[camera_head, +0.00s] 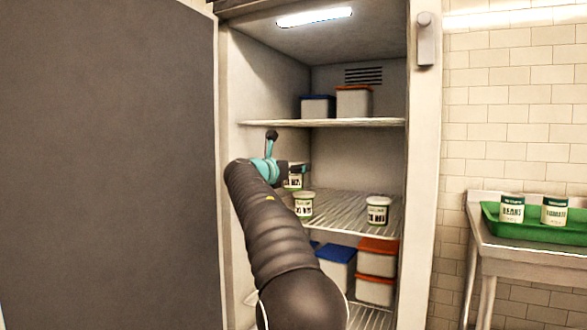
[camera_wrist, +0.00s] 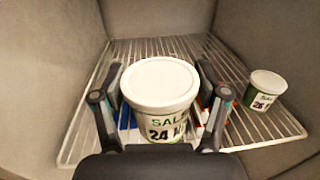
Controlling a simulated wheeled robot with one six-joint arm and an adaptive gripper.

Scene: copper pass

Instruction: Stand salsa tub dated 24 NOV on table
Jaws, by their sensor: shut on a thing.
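My gripper (camera_wrist: 160,112) is shut on a white salsa tub (camera_wrist: 162,82) with a white lid. Its label reads "SAL" and "24 N", with the rest cut off. In the head view the held tub (camera_head: 295,181) is partly hidden by my gripper (camera_head: 288,170), inside the open fridge. It looks upright; I cannot tell if it is clear of the shelf. The metal table (camera_head: 535,255) stands outside the fridge at the right.
Another tub (camera_head: 303,207) stands just in front of the held one. A further salsa tub (camera_head: 377,210) stands to the right on the wire shelf (camera_head: 340,205). The fridge door (camera_head: 110,160) is open at left.

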